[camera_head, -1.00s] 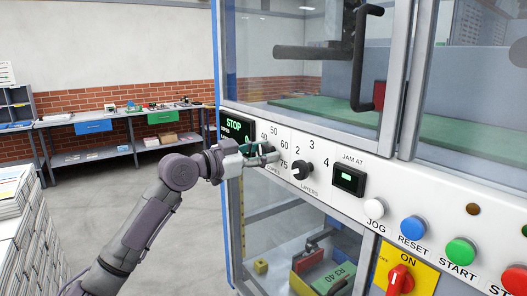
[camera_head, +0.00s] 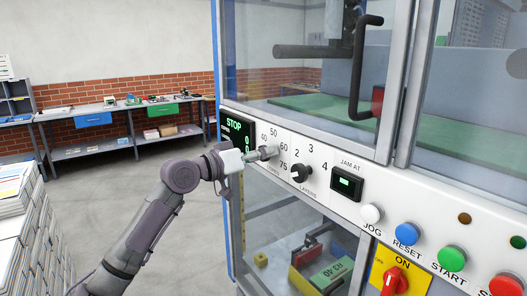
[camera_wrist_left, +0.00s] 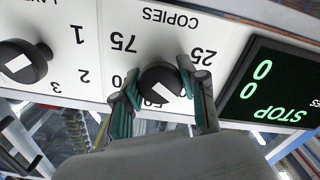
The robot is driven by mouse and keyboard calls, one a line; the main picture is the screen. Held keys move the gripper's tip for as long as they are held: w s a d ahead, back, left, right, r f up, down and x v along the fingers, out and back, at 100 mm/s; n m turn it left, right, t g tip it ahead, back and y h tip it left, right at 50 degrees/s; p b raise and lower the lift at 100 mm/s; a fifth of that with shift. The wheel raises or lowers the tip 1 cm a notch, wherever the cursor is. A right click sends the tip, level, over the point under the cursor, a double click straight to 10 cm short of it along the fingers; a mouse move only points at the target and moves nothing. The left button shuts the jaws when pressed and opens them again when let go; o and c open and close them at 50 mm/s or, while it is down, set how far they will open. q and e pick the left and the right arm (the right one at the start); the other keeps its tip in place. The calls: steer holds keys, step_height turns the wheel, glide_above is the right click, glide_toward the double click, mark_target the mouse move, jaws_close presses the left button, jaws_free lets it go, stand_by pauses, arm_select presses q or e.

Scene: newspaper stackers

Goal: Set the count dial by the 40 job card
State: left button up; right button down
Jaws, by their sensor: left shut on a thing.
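The COPIES dial (camera_head: 268,152) is a black knob on the white panel, with 40, 50, 60 and 75 visible around it. It also shows in the left wrist view (camera_wrist_left: 158,76), upside down, between 75 and 25. My left gripper (camera_head: 259,155) is shut on this dial, with one green-padded finger on each side in the left wrist view (camera_wrist_left: 162,84). The knob's white pointer mark lies at its lower part there; the fingers partly hide the numbers near it. A green piece marked 40 (camera_head: 332,272) lies behind the lower glass. My right gripper is out of view.
The LAYERS dial (camera_head: 301,173) is just right of the COPIES dial. The STOP display (camera_head: 237,130) is to its left. JOG (camera_head: 371,214), RESET (camera_head: 407,234) and START (camera_head: 452,258) buttons line the panel. Newspaper stacks (camera_head: 18,225) stand at the left; open floor lies between.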

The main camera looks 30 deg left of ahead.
arm_select(q)
steer(key=shift+n, duration=0.3)
steer(key=o, duration=1.1)
steer(key=shift+o, duration=0.2)
steer(key=v, duration=1.2)
steer(key=shift+a+f, duration=0.1)
steer(key=shift+f, duration=0.05)
